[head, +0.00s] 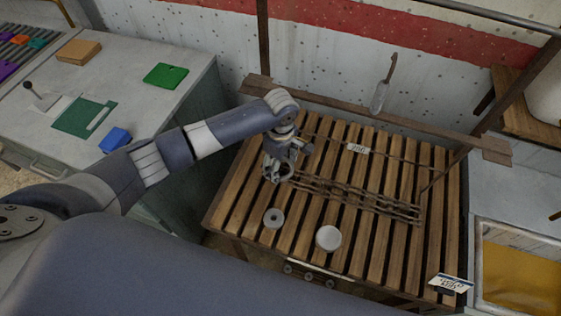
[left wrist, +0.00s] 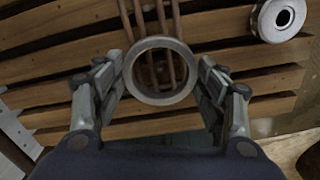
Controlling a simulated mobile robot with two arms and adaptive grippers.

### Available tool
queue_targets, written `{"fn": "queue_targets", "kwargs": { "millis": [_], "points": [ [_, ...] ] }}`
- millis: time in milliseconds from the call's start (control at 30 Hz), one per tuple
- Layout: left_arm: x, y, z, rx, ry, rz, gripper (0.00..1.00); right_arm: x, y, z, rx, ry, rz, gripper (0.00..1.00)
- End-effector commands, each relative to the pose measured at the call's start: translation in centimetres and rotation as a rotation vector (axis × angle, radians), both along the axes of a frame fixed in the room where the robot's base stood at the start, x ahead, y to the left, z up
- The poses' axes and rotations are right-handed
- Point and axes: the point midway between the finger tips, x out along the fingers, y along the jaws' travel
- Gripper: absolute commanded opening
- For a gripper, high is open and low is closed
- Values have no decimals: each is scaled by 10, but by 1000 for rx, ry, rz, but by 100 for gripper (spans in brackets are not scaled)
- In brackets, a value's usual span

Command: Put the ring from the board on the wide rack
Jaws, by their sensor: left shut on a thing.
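My left gripper (head: 281,170) is over the left part of the slatted wooden table in the head view. It is shut on a grey metal ring (left wrist: 160,101), whose round opening faces the left wrist camera between the two fingers. Long thin rack rods (head: 365,198) run across the slats to the right of the gripper in the head view. In the left wrist view, rods (left wrist: 150,12) show beyond the ring and through its hole. I cannot tell whether the ring touches them. My right gripper is not in view.
A grey disc with a central hole (head: 273,217) and a pale round disc (head: 328,237) lie on the slats below the gripper in the picture. A small label (head: 358,148) is behind the rods.

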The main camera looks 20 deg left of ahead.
Motion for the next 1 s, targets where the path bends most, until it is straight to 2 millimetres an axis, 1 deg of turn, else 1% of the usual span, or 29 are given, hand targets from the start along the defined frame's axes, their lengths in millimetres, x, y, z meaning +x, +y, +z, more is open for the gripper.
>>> {"fn": "queue_targets", "kwargs": {
  "millis": [500, 900, 933, 967, 1000],
  "points": [
    [0, 0, -15, 1, 0, 1, 41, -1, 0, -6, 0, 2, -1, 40],
    [0, 0, -16, 1, -1, 0, 41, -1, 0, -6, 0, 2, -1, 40],
    [0, 0, -16, 1, -1, 0, 70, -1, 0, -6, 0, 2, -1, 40],
    [0, 0, -16, 1, 0, 0, 77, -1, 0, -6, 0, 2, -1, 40],
    [0, 0, -16, 1, -1, 0, 86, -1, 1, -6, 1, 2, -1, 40]
  ]
}}
